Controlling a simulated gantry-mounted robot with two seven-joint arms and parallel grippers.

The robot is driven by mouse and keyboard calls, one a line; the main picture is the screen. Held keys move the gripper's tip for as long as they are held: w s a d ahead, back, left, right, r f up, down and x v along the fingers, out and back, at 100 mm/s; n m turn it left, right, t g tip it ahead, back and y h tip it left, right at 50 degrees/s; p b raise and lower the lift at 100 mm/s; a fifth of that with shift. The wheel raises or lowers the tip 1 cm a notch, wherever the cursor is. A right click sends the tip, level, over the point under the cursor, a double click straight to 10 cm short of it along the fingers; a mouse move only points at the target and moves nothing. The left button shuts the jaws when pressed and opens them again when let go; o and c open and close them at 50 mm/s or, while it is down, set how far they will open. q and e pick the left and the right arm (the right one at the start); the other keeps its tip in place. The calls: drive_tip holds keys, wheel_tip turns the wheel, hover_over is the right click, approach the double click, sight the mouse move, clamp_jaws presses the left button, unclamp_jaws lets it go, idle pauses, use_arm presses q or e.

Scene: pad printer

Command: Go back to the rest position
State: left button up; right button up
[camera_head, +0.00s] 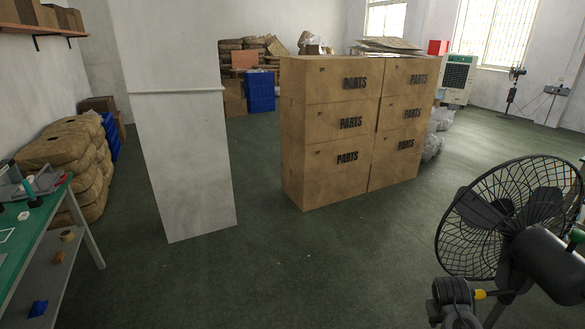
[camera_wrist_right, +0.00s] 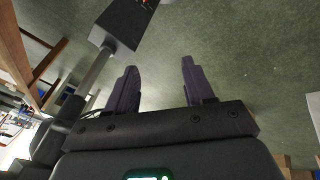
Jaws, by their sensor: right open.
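My right gripper (camera_wrist_right: 158,68) shows in the right wrist view. Its two dark fingers stand well apart, with only the green floor (camera_wrist_right: 235,60) visible between and beyond them, so it is open and empty. Neither gripper shows in the head view. My left gripper is in no view.
Stacked PARTS cartons (camera_head: 330,130) stand mid-room, with a white pillar-like panel (camera_head: 185,160) to their left. A black fan (camera_head: 510,215) is close at lower right. A green-topped bench (camera_head: 30,240) runs along the left edge. The floor (camera_head: 290,265) between is clear.

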drive_tip(key=s+a+f+n+t+y, duration=0.1)
drive_tip(key=s+a+f+n, duration=0.1)
drive_tip(key=s+a+f, duration=0.4)
drive_tip(key=s+a+f+n+y, duration=0.1)
drive_tip(key=s+a+f+n, duration=0.15)
drive_tip(key=s+a, duration=0.55)
drive_tip(key=s+a+r+y, duration=0.15)
drive_tip(key=s+a, duration=0.25)
drive_tip(key=s, duration=0.6)
drive_tip(key=s+a+r+y, duration=0.15)
drive_tip(key=s+a, duration=0.35)
drive_tip(key=s, duration=0.5)
wheel_tip(320, 180, up, 38)
drive_tip(key=p, duration=3.8)
drive_tip(key=shift+w+h, duration=0.2)
drive_tip(key=shift+h, duration=0.1)
drive_tip(key=shift+d, duration=0.1)
